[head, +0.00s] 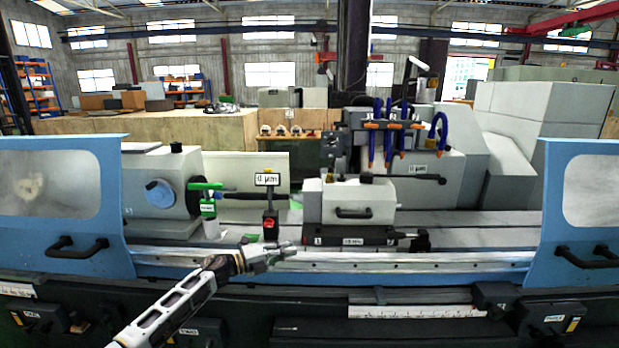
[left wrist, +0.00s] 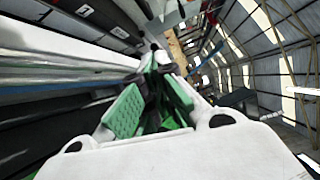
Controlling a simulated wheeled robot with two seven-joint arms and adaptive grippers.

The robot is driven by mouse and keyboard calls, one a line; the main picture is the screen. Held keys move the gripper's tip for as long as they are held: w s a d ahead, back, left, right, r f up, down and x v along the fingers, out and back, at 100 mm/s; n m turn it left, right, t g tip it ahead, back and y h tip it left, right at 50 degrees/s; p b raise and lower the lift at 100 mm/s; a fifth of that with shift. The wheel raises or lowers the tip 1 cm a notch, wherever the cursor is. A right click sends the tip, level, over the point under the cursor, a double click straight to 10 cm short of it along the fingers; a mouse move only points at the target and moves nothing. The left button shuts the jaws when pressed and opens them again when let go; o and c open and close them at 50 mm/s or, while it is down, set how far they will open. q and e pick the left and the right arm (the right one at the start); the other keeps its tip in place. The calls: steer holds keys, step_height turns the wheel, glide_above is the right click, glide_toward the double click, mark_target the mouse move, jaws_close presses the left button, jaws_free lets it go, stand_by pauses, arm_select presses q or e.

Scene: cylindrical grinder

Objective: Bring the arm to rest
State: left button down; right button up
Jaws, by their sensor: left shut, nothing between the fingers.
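My left arm (head: 170,310) comes in from the lower left in the head view. Its gripper (head: 280,252) is in front of the grinder's front rail, pointing right, below the tailstock block (head: 350,200). In the left wrist view the gripper (left wrist: 155,88) shows its green finger pads close together, with nothing between them. The gripper is shut and empty. Whether it touches the rail cannot be told. My right gripper is not in either view.
Blue sliding doors stand open at the left (head: 65,200) and right (head: 580,195), with black handles. The space in front of the machine at the lower middle looks free.

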arm_select(q)
steer(key=s+a+f+n+t+y, duration=0.1)
steer(key=a+f+n+t+y, duration=0.25)
steer(key=f+n, duration=0.6)
steer(key=s+a+f+n+t+y, duration=0.25)
steer(key=a+f+n, duration=0.2)
steer(key=f, duration=1.05)
steer(key=s+a+f+n+g+y, duration=0.2)
steer(key=s+a+f+n+y, duration=0.1)
steer(key=s+f, duration=0.65)
steer(key=s+a+f+n+g+y, duration=0.1)
steer(key=s+a+f+n+y, duration=0.15)
steer(key=s+f, duration=0.65)
steer(key=s+a+f+n+g+y, duration=0.2)
steer(key=s+a+f+n, duration=0.25)
steer(key=f, duration=0.85)
steer(key=s+f+n+g, duration=0.2)
steer(key=s+f, duration=0.3)
steer(key=s, duration=0.9)
steer(key=s+f+n+g+y, duration=0.1)
steer(key=s+f, duration=0.4)
steer(key=s, duration=0.9)
steer(key=s+a+f+n+g+y, duration=0.1)
steer(key=s+f+g, duration=0.4)
steer(key=s, duration=0.9)
steer(key=shift+s+f+n, duration=0.2)
steer(key=shift+n, duration=0.7)
steer(key=shift+d, duration=0.15)
